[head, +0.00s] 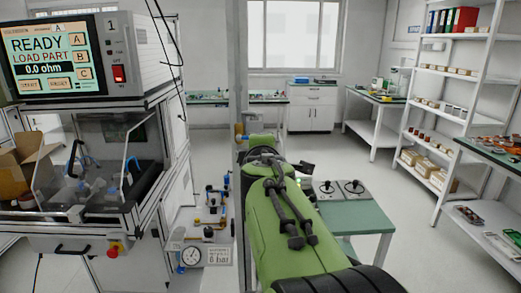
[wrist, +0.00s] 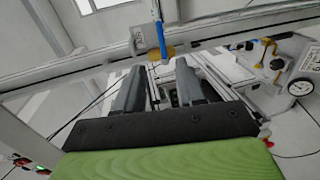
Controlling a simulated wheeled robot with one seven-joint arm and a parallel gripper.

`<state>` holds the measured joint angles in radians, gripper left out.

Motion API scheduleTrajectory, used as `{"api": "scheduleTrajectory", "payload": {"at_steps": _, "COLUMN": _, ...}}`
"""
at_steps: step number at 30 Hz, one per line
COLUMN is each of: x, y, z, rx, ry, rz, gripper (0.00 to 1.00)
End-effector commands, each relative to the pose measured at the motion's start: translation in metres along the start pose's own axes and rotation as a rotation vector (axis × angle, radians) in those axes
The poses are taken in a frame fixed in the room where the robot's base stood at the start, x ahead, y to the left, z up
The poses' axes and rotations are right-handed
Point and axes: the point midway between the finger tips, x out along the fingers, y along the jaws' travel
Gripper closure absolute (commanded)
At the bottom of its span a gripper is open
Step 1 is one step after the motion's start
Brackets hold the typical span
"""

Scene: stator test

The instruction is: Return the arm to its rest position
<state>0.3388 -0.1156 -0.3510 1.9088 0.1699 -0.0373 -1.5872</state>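My green arm (head: 290,225) stretches forward through the middle of the head view, just right of a vertical grey post. My gripper's two dark grey fingers (wrist: 159,82) show in the wrist view. They stand apart with nothing seen held between them. In the head view I cannot make out the gripper clearly beyond the arm. A blue-tipped rod with a yellow block (wrist: 161,45) lies beyond the fingers in the wrist view; I cannot tell how far.
The post (head: 238,90) is close to my arm. A green-topped table (head: 350,215) with two round-topped units stands right. Shelves (head: 455,110) line the right; floor between is clear.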

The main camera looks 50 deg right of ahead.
Motion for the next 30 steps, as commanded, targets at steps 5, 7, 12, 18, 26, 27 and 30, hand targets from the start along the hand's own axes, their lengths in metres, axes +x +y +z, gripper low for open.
{"api": "scheduleTrajectory", "payload": {"at_steps": 5, "x": -0.015, "y": 0.000, "z": 0.000, "rx": -0.001, "ry": 0.000, "rz": -0.001, "gripper": 0.61}}
{"api": "scheduleTrajectory", "payload": {"at_steps": 7, "x": -0.015, "y": 0.000, "z": 0.000, "rx": -0.001, "ry": 0.000, "rz": -0.001, "gripper": 0.61}}
{"api": "scheduleTrajectory", "payload": {"at_steps": 12, "x": -0.015, "y": 0.000, "z": 0.000, "rx": -0.001, "ry": 0.000, "rz": -0.001, "gripper": 0.61}}
{"api": "scheduleTrajectory", "payload": {"at_steps": 18, "x": -0.015, "y": 0.000, "z": 0.000, "rx": -0.001, "ry": 0.000, "rz": -0.001, "gripper": 0.61}}
{"api": "scheduleTrajectory", "payload": {"at_steps": 26, "x": -0.055, "y": -0.010, "z": -0.044, "rx": 0.222, "ry": 0.131, "rz": -0.151, "gripper": 0.61}}
{"api": "scheduleTrajectory", "payload": {"at_steps": 27, "x": -0.078, "y": -0.018, "z": -0.064, "rx": 0.327, "ry": 0.181, "rz": -0.242, "gripper": 0.61}}
{"api": "scheduleTrajectory", "payload": {"at_steps": 30, "x": -0.151, "y": -0.047, "z": -0.106, "rx": 0.572, "ry": 0.250, "rz": -0.522, "gripper": 0.61}}
